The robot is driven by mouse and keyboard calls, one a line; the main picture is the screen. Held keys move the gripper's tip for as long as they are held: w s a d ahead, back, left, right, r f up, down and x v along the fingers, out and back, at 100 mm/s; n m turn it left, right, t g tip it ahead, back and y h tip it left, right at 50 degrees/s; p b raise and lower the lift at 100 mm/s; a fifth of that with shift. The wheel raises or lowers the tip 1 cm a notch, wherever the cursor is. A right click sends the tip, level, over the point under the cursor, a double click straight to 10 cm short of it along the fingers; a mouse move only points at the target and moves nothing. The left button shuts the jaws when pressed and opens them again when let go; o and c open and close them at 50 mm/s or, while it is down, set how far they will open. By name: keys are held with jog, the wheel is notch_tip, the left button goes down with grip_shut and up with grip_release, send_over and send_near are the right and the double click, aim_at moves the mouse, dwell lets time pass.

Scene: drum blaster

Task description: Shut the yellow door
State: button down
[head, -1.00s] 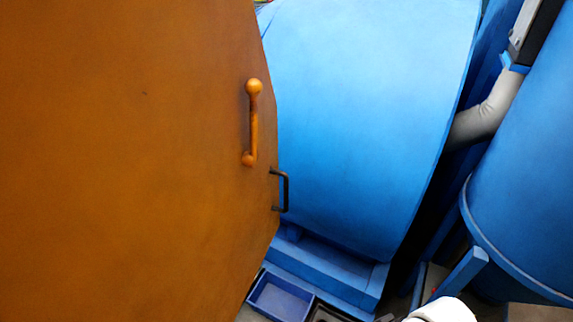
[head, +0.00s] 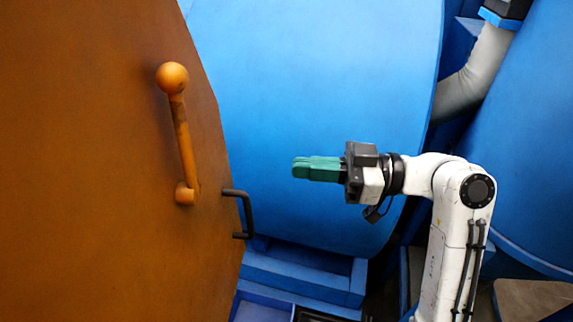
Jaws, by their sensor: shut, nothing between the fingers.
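The yellow door (head: 110,190), more orange-brown in the picture, is a large panel that fills the left of the head view. A knobbed orange lever handle (head: 182,135) is fixed on its face. A black bar handle (head: 244,212) sticks out from its right edge. My gripper (head: 296,168) has green fingers, shut with nothing between them. It points left in front of the blue drum, to the right of and a little above the black handle, with a clear gap in the picture. The door's hinge side is out of view.
A large blue drum (head: 310,90) stands behind my gripper on a blue base (head: 305,280). A blue tray (head: 262,307) lies low by the door's lower edge. A grey pipe (head: 478,70) and another blue drum (head: 530,170) are at the right.

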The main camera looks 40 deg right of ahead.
jog(key=p, duration=0.3)
send_near(216, 163)
jog(key=x, duration=0.5)
jog(key=shift+a+r, duration=0.15)
jog(key=shift+x, duration=0.85)
